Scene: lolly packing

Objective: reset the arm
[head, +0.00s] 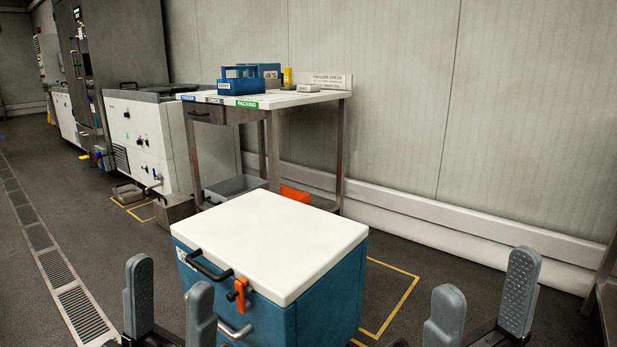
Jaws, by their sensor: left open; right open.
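My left gripper (169,305) shows at the lower left of the head view. Its two grey fingers are apart, with nothing between them. My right gripper (482,298) shows at the lower right. Its fingers are also apart and empty. Both point upward in the picture, and most of both arms is out of view. A blue chest (330,302) with a closed white lid (270,242) stands between the two grippers. It has a black handle (208,266), an orange latch (239,292) and a silver handle (234,329) on its front.
A steel table (318,97) with a blue carrier (240,84) and small boxes stands behind the chest by the wall. White machines (140,135) stand at left. A floor drain (72,297) runs along the left. A table edge (606,300) shows at far right. Floor left of the chest is clear.

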